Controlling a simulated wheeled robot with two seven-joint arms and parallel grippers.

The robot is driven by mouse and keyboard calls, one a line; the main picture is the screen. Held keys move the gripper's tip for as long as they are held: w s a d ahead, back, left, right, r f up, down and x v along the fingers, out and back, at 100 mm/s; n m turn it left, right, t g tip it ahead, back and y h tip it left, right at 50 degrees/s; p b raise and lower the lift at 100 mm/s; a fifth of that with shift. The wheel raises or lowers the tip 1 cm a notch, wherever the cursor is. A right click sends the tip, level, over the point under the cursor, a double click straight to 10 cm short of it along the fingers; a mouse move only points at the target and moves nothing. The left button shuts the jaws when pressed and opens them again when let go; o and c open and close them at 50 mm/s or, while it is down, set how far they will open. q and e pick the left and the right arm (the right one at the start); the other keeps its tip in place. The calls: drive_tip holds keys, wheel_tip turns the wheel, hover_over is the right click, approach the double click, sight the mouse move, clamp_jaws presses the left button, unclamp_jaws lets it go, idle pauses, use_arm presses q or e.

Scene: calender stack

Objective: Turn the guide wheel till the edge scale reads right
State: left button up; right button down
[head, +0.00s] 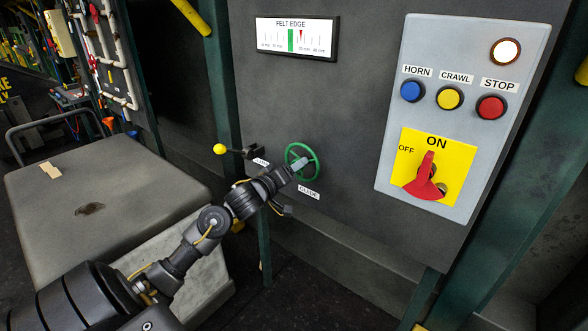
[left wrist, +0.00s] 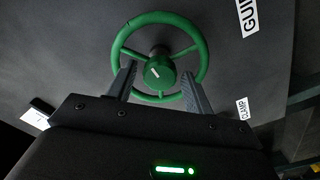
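The green guide wheel (head: 312,153) is mounted on the dark panel above the GUIDE label (head: 309,192). It also shows in the left wrist view (left wrist: 201,50), with a white mark on its hub. My left gripper (head: 299,166) is at the wheel. In the left wrist view its two fingers (left wrist: 158,88) stand apart, one each side of the hub, over the rim's near part; I cannot tell whether they touch it. My right gripper is not in view.
A clamp lever with a yellow knob (head: 220,149) sticks out left of the wheel, close to my left arm. A grey control box (head: 465,40) on the right has a lit lamp, buttons and a red switch (head: 426,178) at ON. A grey bench (head: 110,185) stands at left.

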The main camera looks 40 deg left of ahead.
use_arm(q)
drive_tip(key=c, duration=0.8)
